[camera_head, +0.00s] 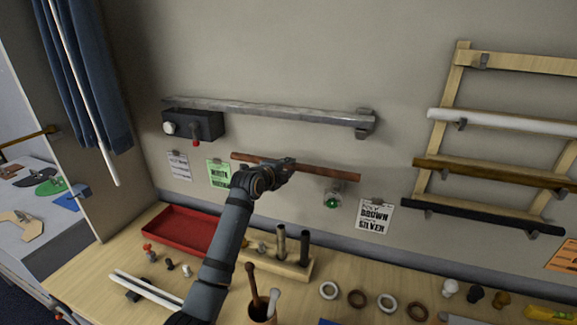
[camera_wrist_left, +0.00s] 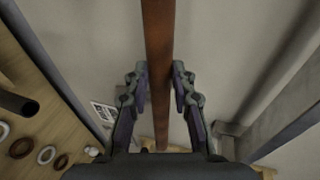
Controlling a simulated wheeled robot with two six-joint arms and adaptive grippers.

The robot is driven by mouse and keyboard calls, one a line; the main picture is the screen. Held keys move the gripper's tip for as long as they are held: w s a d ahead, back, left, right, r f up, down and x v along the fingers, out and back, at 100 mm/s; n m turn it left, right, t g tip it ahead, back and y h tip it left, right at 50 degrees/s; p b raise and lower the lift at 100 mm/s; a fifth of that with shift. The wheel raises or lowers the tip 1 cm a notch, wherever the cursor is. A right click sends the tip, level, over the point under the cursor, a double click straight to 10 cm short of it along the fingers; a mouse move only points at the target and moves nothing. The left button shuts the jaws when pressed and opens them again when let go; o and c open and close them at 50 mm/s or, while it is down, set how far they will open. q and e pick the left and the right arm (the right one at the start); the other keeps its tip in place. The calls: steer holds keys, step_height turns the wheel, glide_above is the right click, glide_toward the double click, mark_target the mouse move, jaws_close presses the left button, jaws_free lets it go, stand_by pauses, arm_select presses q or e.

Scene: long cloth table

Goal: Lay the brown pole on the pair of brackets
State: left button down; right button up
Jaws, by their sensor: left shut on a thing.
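The brown pole (camera_head: 325,174) is held level, with a slight downward slope to the right, in front of the wall in the head view. My left gripper (camera_head: 285,168) is shut on it near its middle. In the left wrist view the pole (camera_wrist_left: 157,45) runs between the two fingers of the gripper (camera_wrist_left: 160,88). A small grey bracket (camera_head: 334,190) with a green round piece shows just below the pole's right part. Whether the pole touches it, I cannot tell. A second bracket at the pole's left end is not clearly visible. My right gripper is not in view.
A silver pole (camera_head: 270,110) lies above on the wall, near a dark box (camera_head: 205,125) and a grey bracket (camera_head: 366,122). A wooden rack (camera_head: 450,85) with several poles stands right. A red tray (camera_head: 183,232) and several small parts lie on the table below.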

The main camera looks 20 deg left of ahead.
arm_select(q)
step_height(320, 180, down, 6)
steer(key=b, duration=0.3)
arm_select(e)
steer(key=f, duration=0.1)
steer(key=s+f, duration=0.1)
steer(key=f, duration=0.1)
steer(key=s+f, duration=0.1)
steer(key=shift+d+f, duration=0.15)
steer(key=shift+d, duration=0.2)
arm_select(q)
steer(key=c, duration=1)
jaws_free()
steer(key=shift+c, duration=0.2)
steer(key=shift+s, duration=0.1)
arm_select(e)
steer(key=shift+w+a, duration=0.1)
arm_select(q)
steer(key=shift+s, duration=0.1)
steer(key=v, duration=1.1)
steer(key=shift+s+r, duration=0.25)
steer(key=shift+s, duration=0.1)
